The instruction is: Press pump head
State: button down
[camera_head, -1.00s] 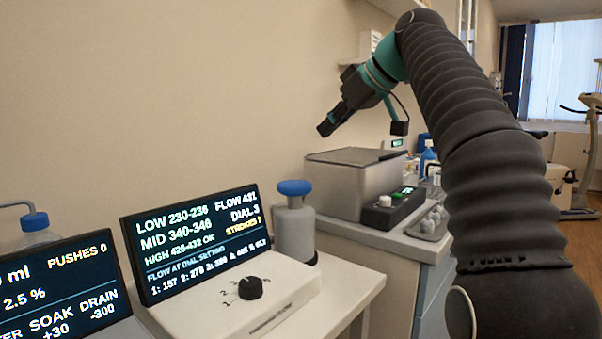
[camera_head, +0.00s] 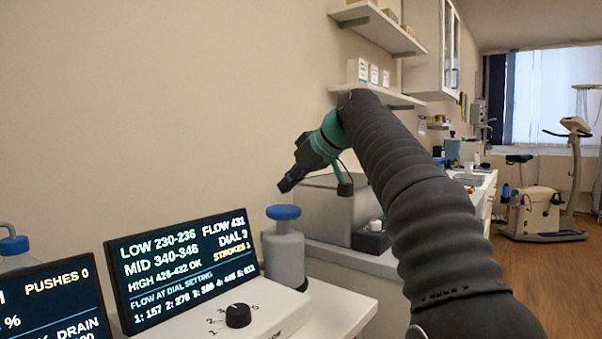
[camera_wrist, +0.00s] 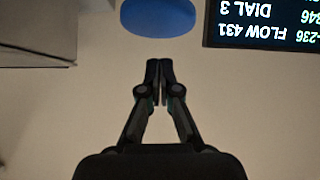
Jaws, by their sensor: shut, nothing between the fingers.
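A grey pump bottle (camera_head: 284,255) with a round blue pump head (camera_head: 283,212) stands upright on the counter beside a screen. My gripper (camera_head: 286,185) is shut and empty, and in the head view its tips appear just above the blue head. In the wrist view the closed fingertips (camera_wrist: 159,68) point toward the blue pump head (camera_wrist: 158,17), with a gap in the picture between them. The display (camera_head: 185,265) reads FLOW 431, DIAL 3, STROKES 1. A black dial knob (camera_head: 238,315) sits on the white unit in front of it.
A second screen (camera_head: 50,310) at the left reads PUSHES 0. Behind it is a blue-capped bottle (camera_head: 13,248), cut off by the frame. A grey metal box (camera_head: 318,212) stands behind the pump to the right. Shelves (camera_head: 375,25) hang on the wall above.

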aim_at(290, 209)
jog(key=shift+f+b, duration=0.4)
jog(key=shift+f, duration=1.1)
jog(key=shift+f+b, duration=1.3)
jog(key=shift+f, duration=0.65)
jog(key=shift+d+r+p, duration=0.1)
jog(key=shift+r+p, duration=0.4)
jog(key=shift+p, duration=0.05)
jog(key=r+p, duration=0.3)
jog(key=r, duration=0.1)
jog(key=shift+s+r+p, duration=0.1)
jog(key=shift+s+p, duration=0.15)
jog(key=shift+p, duration=0.05)
jog(key=v, duration=0.9)
jog(key=shift+s+d, duration=0.3)
